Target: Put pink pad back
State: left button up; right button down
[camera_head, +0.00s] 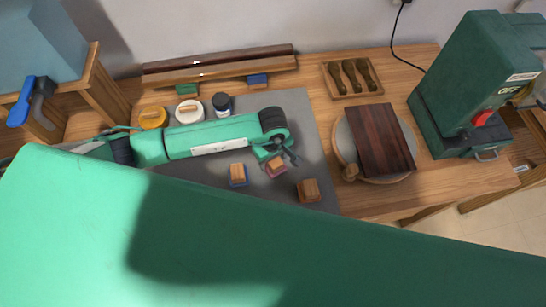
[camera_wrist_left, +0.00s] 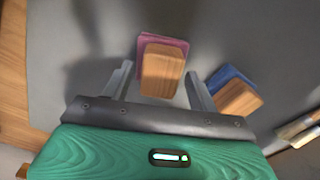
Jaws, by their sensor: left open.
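The pink pad (camera_wrist_left: 176,43) lies on the grey mat (camera_wrist_left: 245,35) with a small wooden block (camera_wrist_left: 162,72) on top of it. In the head view, the pink pad (camera_head: 277,173) with its block is just below my left gripper (camera_head: 283,158). In the left wrist view, my left gripper (camera_wrist_left: 158,85) is open, with one finger on each side of the wooden block. I cannot tell whether the fingers touch it. My right gripper does not show.
A blue pad with block (camera_head: 238,176) stands close to the left, and another wooden block (camera_head: 309,191) to the right. A dark board (camera_head: 381,138) on a round plate and a green machine (camera_head: 465,85) are at right.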

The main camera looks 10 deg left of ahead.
pick_arm(q)
notch_tip(320, 180, up, 12)
jog(key=b, duration=0.4)
dwell(0.3)
jog(key=shift+f, duration=0.1)
